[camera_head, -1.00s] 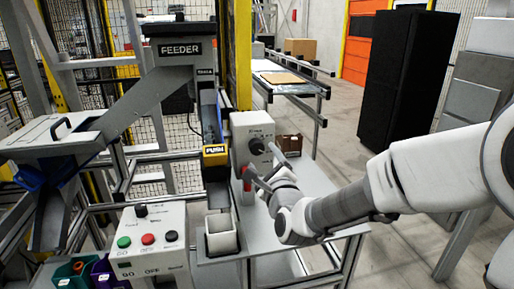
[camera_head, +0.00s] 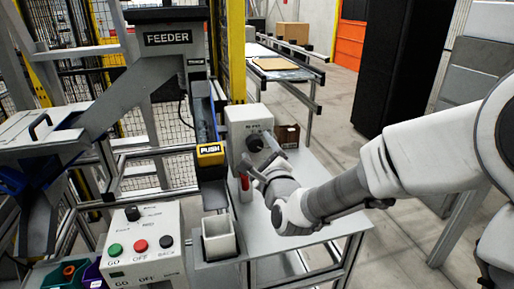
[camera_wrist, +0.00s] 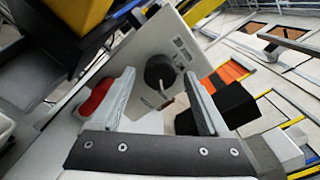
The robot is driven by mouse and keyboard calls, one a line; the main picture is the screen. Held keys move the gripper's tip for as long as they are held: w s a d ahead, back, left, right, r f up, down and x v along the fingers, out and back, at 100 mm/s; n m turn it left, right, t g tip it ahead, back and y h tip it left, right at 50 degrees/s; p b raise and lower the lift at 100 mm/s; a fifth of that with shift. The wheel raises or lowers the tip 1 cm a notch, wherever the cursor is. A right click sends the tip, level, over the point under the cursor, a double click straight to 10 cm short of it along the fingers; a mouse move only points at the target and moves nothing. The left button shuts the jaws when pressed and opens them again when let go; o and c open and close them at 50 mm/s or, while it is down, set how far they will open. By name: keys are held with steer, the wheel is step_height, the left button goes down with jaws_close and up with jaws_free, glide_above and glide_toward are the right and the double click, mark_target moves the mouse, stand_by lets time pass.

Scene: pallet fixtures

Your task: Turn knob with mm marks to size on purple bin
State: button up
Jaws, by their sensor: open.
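A black round knob (camera_head: 255,143) sits on the front of a light grey box beside the chute. In the wrist view the knob (camera_wrist: 160,72) shows between my fingers, with small unreadable markings near it. My gripper (camera_head: 264,163) is open just in front of this box; its fingers (camera_wrist: 160,85) are spread to either side of the knob, and contact cannot be told. A purple bin (camera_head: 94,275) is at the lower left, partly cut off and partly behind the control box. Its label is not readable.
A control box (camera_head: 145,245) with another black knob (camera_head: 132,213) and green, red and black buttons stands at the front left. A red object (camera_head: 245,186) is beside the knob box. The yellow PUSH block (camera_head: 210,150) is to its left. The grey table (camera_head: 310,215) is mostly bare.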

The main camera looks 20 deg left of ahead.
jaws_close()
stand_by(0.4)
